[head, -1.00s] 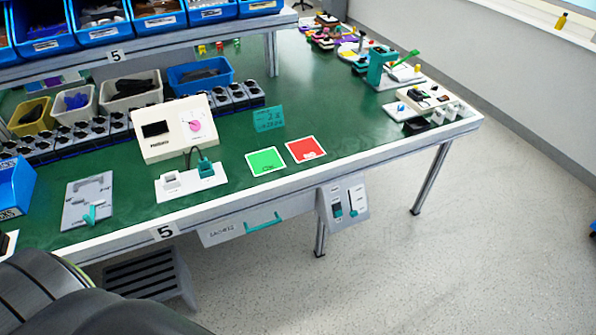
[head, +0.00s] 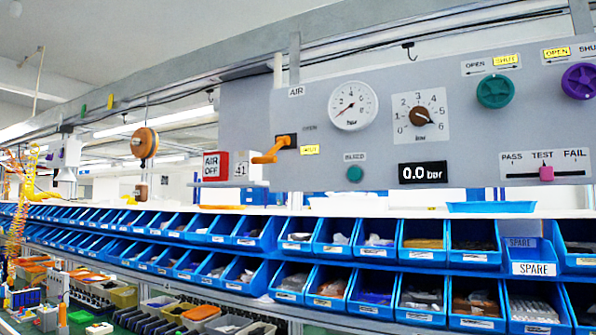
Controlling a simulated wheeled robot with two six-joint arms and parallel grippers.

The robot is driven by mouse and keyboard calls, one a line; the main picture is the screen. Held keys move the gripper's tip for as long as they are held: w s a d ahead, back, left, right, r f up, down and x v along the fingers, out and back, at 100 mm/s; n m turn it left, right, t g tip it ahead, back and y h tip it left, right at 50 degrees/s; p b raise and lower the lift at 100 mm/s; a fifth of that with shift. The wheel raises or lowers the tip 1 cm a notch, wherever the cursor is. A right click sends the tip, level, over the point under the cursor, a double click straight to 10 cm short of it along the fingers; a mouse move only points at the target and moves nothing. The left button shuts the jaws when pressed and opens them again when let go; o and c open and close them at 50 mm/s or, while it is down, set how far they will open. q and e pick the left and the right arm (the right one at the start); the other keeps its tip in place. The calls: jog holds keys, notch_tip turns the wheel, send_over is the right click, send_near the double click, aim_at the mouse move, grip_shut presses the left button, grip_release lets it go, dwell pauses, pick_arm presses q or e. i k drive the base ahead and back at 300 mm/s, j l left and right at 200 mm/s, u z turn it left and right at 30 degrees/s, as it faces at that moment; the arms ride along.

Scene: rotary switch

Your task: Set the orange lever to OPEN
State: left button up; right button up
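The orange lever (head: 272,153) is on the left part of the grey air panel (head: 380,155) in the head view. Its handle slants down and to the left from a dark pivot. An "OPEN" label (head: 309,128) is above and to its right, in plain lettering. A yellow "SHUT" label (head: 310,150) sits to the right of the lever. Neither of my grippers is in view, and nothing touches the lever.
The panel also has a pressure gauge (head: 353,105), a brown dial (head: 420,116), green (head: 495,90) and purple (head: 579,80) knobs, a pink slider (head: 546,173) and a 0.0 bar display (head: 422,172). Rows of blue bins (head: 420,240) stand below.

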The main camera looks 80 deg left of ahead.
aim_at(269, 158)
jog(key=u, duration=2.6)
